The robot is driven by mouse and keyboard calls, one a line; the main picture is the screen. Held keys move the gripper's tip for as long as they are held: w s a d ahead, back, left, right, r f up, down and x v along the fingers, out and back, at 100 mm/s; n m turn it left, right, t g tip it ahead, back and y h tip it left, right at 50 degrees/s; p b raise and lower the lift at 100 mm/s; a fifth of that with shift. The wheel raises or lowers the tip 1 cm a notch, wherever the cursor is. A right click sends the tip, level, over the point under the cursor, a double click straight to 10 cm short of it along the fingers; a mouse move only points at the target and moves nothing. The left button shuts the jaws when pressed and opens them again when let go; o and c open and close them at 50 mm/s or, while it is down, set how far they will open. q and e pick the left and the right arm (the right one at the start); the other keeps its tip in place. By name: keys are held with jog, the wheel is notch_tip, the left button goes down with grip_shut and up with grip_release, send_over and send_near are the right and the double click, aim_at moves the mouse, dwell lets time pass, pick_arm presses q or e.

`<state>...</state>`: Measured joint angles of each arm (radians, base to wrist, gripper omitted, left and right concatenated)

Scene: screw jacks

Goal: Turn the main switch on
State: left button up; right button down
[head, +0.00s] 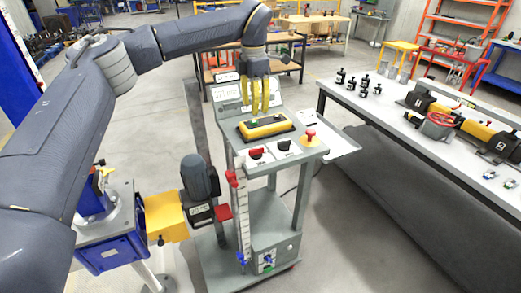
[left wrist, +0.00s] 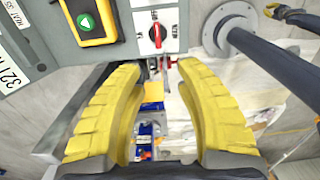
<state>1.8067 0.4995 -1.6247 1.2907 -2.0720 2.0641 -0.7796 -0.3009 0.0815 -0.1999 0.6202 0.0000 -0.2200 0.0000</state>
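A grey control stand (head: 277,182) has a sloped top panel. A red rotary knob (head: 257,153) on a white plate sits at its front edge; I cannot read its label. It also shows beyond the fingertips in the left wrist view (left wrist: 156,35), its handle upright in that picture. My left gripper (head: 256,108) hangs over the panel, open and empty. My right gripper (left wrist: 302,20) shows small in the left wrist view.
A motor (head: 198,178) with a yellow block (head: 165,216) stands left of the stand. A grey tray (head: 341,141) juts out right. A long table (head: 392,118) with black parts and yellow jacks is farther right. The space above the panel's front is clear.

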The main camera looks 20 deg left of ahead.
aim_at(255, 149)
pick_arm(q)
jog(key=f, duration=1.7)
jog(key=shift+a, duration=0.2)
grip_shut()
